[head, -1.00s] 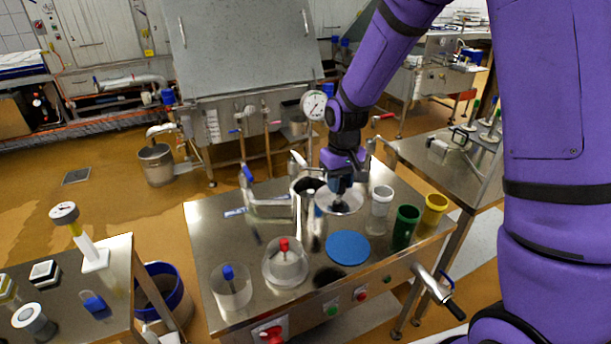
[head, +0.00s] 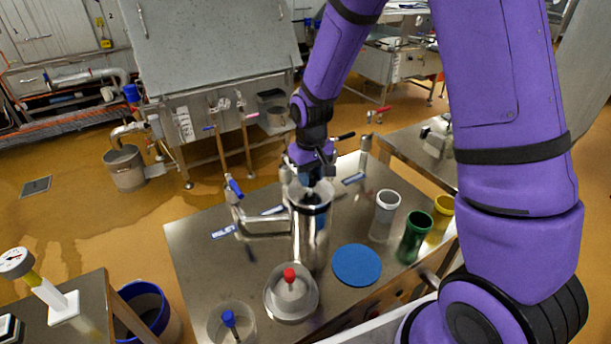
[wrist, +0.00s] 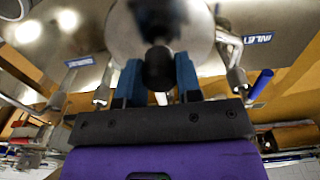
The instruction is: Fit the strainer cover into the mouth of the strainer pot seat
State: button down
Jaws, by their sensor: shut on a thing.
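My gripper (head: 309,188) is at the mouth of the tall steel strainer pot seat (head: 310,240), which stands upright on the steel table in the head view. In the wrist view my gripper (wrist: 158,80) has its blue fingers shut on the black knob of the strainer cover, a round grey metal disc (wrist: 196,38). The cover is at the top of the pot, roughly over its mouth. My fingers partly hide the mouth, and I cannot tell whether the cover sits inside the rim or just above it.
A valve with a blue handle (head: 235,188) and pipe joins the pot at left. A blue disc (head: 357,265), white cup (head: 384,215), green cup (head: 414,238) and yellow cup (head: 442,208) stand to the right. A red-knobbed dome (head: 291,295) is in front.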

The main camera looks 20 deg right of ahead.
jog(key=shift+s+f, duration=0.1)
jog(key=shift+f, duration=0.8)
jog(key=shift+f, duration=0.35)
jog(key=c, duration=0.8)
grip_release()
